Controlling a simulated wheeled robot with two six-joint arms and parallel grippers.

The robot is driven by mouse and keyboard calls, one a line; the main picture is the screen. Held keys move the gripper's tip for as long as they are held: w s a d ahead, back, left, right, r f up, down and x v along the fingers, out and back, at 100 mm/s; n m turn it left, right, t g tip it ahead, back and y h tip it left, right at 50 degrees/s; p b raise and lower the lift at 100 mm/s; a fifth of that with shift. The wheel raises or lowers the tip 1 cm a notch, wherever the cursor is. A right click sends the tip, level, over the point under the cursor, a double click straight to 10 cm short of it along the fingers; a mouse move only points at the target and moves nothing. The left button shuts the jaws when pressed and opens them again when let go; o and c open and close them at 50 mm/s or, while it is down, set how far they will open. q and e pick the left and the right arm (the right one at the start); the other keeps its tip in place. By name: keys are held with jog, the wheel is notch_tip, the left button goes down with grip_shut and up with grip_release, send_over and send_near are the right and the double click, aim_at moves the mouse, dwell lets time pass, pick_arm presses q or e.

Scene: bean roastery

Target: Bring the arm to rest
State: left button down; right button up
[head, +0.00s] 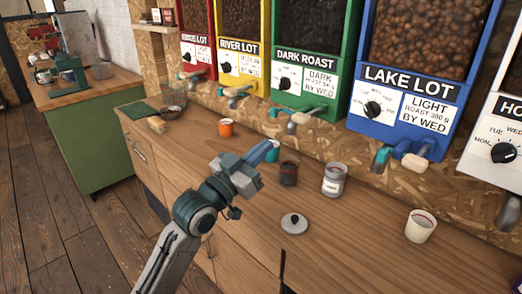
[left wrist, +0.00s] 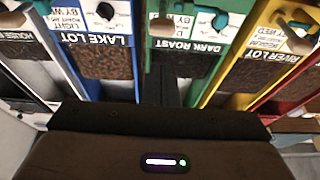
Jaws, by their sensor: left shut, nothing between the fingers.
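My left arm reaches in from the bottom of the head view. Its left gripper (head: 262,152) is over the wooden counter (head: 350,245), pointing toward the dispensers, with its fingers shut and nothing held. A teal cup (head: 272,155) stands just beyond the fingertips and is partly hidden by them; I cannot tell whether they touch. The left wrist view shows the dispensers upside down, with the Dark Roast dispenser (left wrist: 187,28) at centre behind the dark fingers. My right gripper is in neither view.
An orange cup (head: 226,129), a dark cup (head: 288,174), a labelled grey can (head: 333,181) and a white cup (head: 420,228) stand along the counter. A lid (head: 295,223) lies nearer. Dispenser spouts, including the blue Lake Lot one (head: 402,155), jut over the back. The counter's front right is bare.

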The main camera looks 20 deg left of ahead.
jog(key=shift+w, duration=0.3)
